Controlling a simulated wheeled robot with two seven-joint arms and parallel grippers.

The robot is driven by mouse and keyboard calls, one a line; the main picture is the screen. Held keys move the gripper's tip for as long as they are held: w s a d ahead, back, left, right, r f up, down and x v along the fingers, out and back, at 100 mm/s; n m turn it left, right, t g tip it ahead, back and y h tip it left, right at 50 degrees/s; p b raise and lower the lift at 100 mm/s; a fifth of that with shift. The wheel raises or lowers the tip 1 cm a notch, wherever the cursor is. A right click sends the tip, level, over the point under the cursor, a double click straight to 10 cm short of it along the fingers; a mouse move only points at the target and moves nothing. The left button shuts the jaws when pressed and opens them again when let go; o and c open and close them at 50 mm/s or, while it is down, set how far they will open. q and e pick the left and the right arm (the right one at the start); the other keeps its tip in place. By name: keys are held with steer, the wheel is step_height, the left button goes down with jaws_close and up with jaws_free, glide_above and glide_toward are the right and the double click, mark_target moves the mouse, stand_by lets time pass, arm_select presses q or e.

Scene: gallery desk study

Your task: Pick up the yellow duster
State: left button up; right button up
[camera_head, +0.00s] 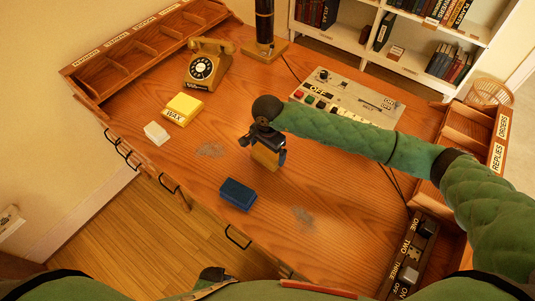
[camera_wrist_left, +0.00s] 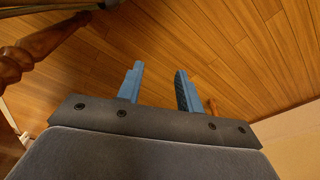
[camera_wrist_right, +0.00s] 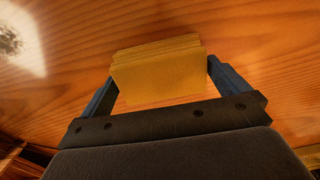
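The yellow duster (camera_head: 265,156) is a small block below my right gripper (camera_head: 262,147), near the middle of the desk. In the right wrist view the duster (camera_wrist_right: 160,75) fills the gap between the two blue fingers (camera_wrist_right: 160,85), with its sides against them. The gripper looks shut on it. Whether the duster's underside touches the desk is hard to tell. My left gripper (camera_wrist_left: 158,88) shows only in its wrist view. Its fingers are apart with nothing between them, above the wooden floor.
A blue block (camera_head: 238,194) lies nearer the front edge of the desk (camera_head: 330,190). A yellow WAX box (camera_head: 184,109), a white block (camera_head: 156,133) and a telephone (camera_head: 207,64) stand left. A control panel (camera_head: 345,95) lies behind my right arm. Grey smudges mark the desktop.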

mark_target(268, 150)
steer(key=c, duration=0.6)
arm_select(q)
steer(key=shift+s+f, duration=0.1)
arm_select(e)
steer(key=shift+r, duration=0.1)
steer(key=shift+r+b, duration=0.2)
steer(key=shift+b, duration=0.1)
step_height(268, 150, up, 3)
steer(key=shift+f+b, duration=0.1)
steer(key=shift+b, duration=0.9)
arm_select(q)
steer(key=w+d+r+b, duration=0.1)
steer(key=w+r+b, duration=0.1)
steer(key=r, duration=1.1)
steer(key=w+d+r+b, duration=0.2)
steer(key=r+b, duration=0.1)
steer(key=r, duration=1)
steer(key=shift+d, duration=0.25)
arm_select(e)
steer(key=shift+w+d+r, duration=1)
steer(key=shift+d+r, duration=0.3)
steer(key=shift+d, duration=0.4)
steer(key=shift+w+d+r, duration=0.95)
steer(key=shift+d+r, duration=0.3)
steer(key=shift+d, duration=0.4)
steer(key=shift+w+d+r, duration=1)
steer(key=shift+d+r, duration=0.3)
steer(key=shift+d, duration=0.4)
